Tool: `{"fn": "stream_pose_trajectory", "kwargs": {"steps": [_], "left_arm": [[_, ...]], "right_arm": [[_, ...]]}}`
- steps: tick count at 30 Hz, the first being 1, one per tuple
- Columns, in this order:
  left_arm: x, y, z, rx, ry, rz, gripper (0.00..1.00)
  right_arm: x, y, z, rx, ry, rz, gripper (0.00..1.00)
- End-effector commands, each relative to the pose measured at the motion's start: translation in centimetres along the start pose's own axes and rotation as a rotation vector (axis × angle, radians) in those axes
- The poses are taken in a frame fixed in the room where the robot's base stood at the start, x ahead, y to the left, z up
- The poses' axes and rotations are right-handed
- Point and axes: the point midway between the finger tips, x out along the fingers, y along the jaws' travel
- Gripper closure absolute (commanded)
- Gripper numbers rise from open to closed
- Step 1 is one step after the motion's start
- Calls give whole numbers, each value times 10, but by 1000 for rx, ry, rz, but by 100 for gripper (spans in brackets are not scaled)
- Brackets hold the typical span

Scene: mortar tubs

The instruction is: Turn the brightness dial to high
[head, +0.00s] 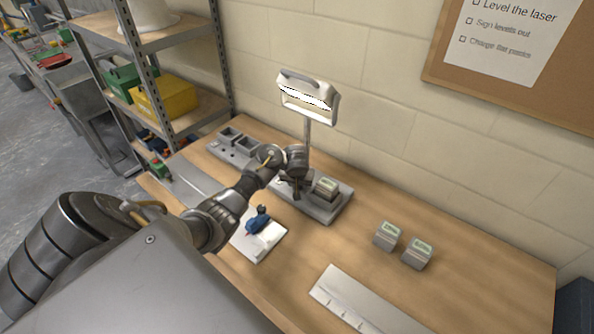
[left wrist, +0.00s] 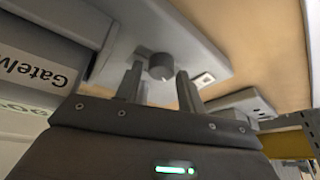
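The lamp (head: 307,95) stands at the back of the bench with its white head lit, on a grey base (head: 323,212). In the left wrist view, a dark round dial (left wrist: 160,66) sits on the light grey base plate, next to a small white label (left wrist: 204,80). My left gripper (left wrist: 158,76) is open, with one finger to each side of the dial; I cannot tell whether they touch it. In the head view, my left gripper (head: 287,190) is over the base and hides the dial. The dial's setting is not readable. My right gripper is not in view.
A small labelled block (head: 326,187) stands on the base, close to my left gripper. Two similar blocks (head: 387,236) (head: 417,255) stand to the right. A blue tool (head: 257,222) lies on a white sheet in front. A grey tray (head: 235,150) is at back left.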

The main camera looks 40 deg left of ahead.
Motion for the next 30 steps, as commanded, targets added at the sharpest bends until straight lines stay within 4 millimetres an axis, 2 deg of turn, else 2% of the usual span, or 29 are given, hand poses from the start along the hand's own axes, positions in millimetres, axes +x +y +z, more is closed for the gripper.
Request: {"fn": "stream_pose_trajectory", "kwargs": {"steps": [12,13,20,30], "left_arm": [[8,-1,0,0,2,-1,61],[8,-1,0,0,2,-1,62],[8,-1,0,0,2,-1,92],[8,-2,0,48,5,19,93]], "right_arm": [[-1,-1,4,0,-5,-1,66],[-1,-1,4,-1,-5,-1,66],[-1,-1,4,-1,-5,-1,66],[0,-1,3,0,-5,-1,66]]}}
